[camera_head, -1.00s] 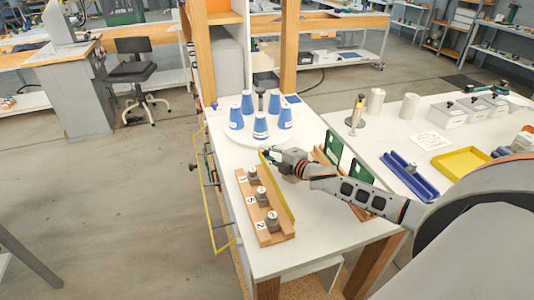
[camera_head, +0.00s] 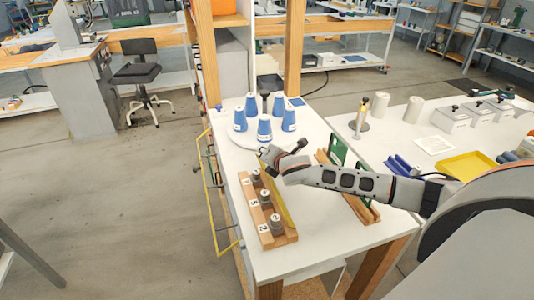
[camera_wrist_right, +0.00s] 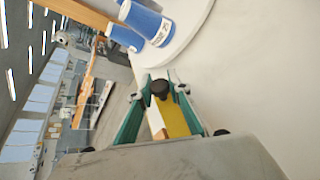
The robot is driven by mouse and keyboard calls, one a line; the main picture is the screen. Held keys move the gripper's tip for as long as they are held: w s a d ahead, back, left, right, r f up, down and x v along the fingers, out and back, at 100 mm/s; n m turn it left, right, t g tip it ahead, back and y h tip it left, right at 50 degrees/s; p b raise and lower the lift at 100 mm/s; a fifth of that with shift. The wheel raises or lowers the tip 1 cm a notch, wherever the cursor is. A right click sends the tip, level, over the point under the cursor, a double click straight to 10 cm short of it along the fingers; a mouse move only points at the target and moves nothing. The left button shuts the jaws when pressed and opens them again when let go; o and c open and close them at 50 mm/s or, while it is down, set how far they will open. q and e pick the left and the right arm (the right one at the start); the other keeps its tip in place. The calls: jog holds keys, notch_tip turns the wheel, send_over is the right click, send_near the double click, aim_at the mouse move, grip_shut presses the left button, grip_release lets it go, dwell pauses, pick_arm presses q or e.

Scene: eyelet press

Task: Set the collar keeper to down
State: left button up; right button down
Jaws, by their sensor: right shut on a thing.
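The collar keeper appears to be the long yellow strip (camera_head: 283,207) along the right side of a wooden block (camera_head: 275,240). It is raised along that side; its exact tilt is unclear. In the wrist view the yellow strip (camera_wrist_right: 174,120) lies between my fingers, with a dark round knob (camera_wrist_right: 160,88) between the fingertips. My right gripper (camera_head: 267,155) is at the far end of the strip, and its fingertips (camera_wrist_right: 162,90) are shut on the knob. Several grey collars (camera_head: 276,224) stand on the block beside number labels. My left gripper is not in view.
Several blue cones (camera_head: 264,129) stand on a round white plate (camera_head: 240,146) just beyond my gripper. A green-and-wood rack (camera_head: 338,150) stands to the right, under my arm. A yellow frame (camera_head: 212,215) hangs at the table's left edge.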

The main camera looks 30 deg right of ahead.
jog(key=shift+w+a+n+h, duration=0.15)
jog(key=shift+a+n+h, duration=0.45)
jog(key=shift+n+h, duration=0.5)
jog(key=n+h, duration=0.1)
jog(key=a+n+h, duration=0.1)
jog(key=n, duration=0.1)
jog(key=shift+w+f+g, duration=0.1)
jog(key=shift+g, duration=0.2)
jog(key=shift+n+h, duration=0.3)
jog(key=c, duration=1.9)
grip_release()
jog(key=shift+s+a, duration=0.35)
jog(key=shift+s, duration=0.1)
jog(key=v, duration=1.1)
jog(key=shift+d, duration=0.1)
